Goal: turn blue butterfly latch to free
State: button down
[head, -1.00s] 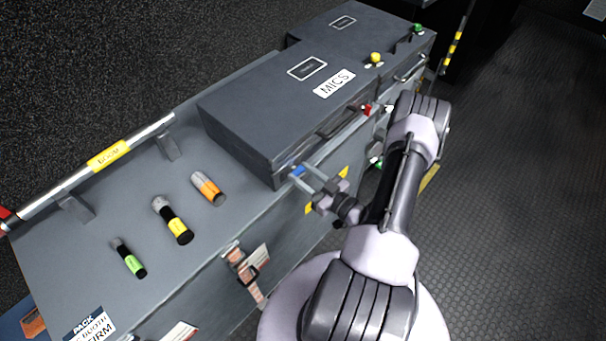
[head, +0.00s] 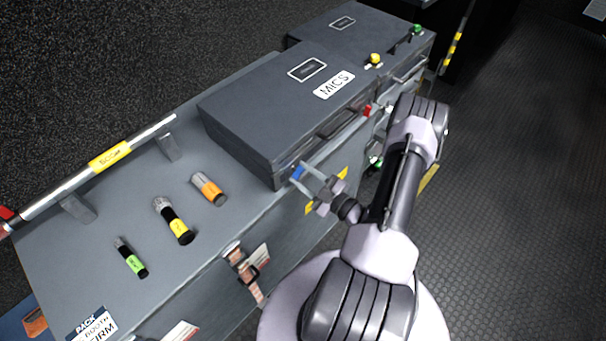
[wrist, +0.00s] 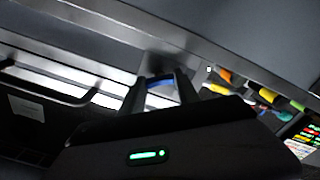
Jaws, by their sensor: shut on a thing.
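The blue butterfly latch (head: 298,172) is on the front face of the closed grey case marked MICS (head: 270,110), near its left front corner. My gripper (head: 303,177) reaches it from the front right and is shut on it, one finger on each side. In the wrist view the blue latch (wrist: 160,84) shows between the two dark fingers (wrist: 160,88). The fingers and the gripper body hide part of the latch, so its exact angle is hard to tell.
A red latch (head: 367,110) is farther right on the same case, past its handle. A second case (head: 360,40) with yellow (head: 375,58) and green (head: 417,29) latches stands behind. Orange (head: 209,188), yellow (head: 173,220) and green-banded (head: 130,257) microphones lie on the bench at left.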

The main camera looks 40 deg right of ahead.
jog(key=shift+n, duration=4.8)
jog(key=c, duration=0.9)
grip_release()
jog(key=shift+s, duration=0.1)
jog(key=s+p, duration=0.1)
jog(key=s, duration=0.4)
jog(key=s+d+p, duration=0.1)
jog(key=s, duration=0.5)
jog(key=s+p, duration=0.1)
jog(key=s, duration=0.5)
jog(key=shift+s+d, duration=0.1)
jog(key=shift+d, duration=0.05)
